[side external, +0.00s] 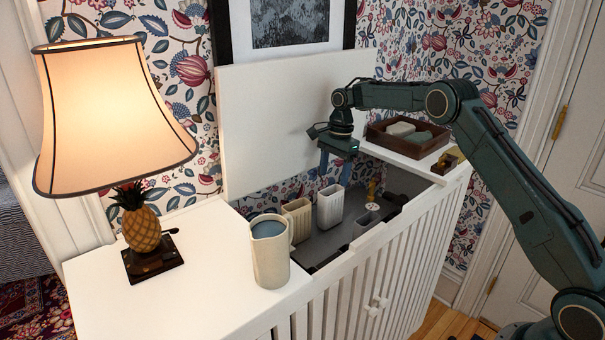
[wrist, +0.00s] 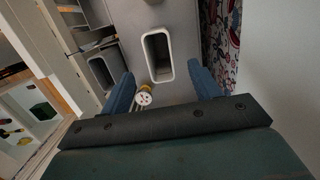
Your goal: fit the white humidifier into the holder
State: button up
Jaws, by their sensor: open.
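The white humidifier (side external: 329,207) appears to be the ribbed, open-topped white container standing upright inside the open cabinet. In the wrist view its rounded rectangular white rim (wrist: 146,62) lies ahead, between the lines of my fingers. My gripper (side external: 335,173) is open and empty, pointing down above the humidifier and apart from it. Both blue fingers of my gripper (wrist: 162,76) show in the wrist view. A similar cream container (side external: 297,219) stands to its left. I cannot clearly make out the holder; a dark piece (side external: 391,203) at the cabinet's right may be it.
A round white knob (side external: 372,207) on brass fittings stands right of the humidifier. The slatted white cabinet's raised lid (side external: 270,125) stands behind. A jug (side external: 270,252) and a lamp (side external: 150,235) stand at left. A brown tray (side external: 390,143) sits at right.

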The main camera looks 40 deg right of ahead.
aim_at(331, 192)
jog(key=shift+a+f, duration=0.1)
jog(key=shift+f, duration=0.7)
jog(key=shift+a+f, duration=0.15)
jog(key=shift+f, duration=1.1)
jog(key=shift+a+f, duration=0.15)
jog(key=shift+f, duration=1.1)
jog(key=shift+c, duration=0.2)
jog(key=shift+r, duration=0.1)
grip_shut()
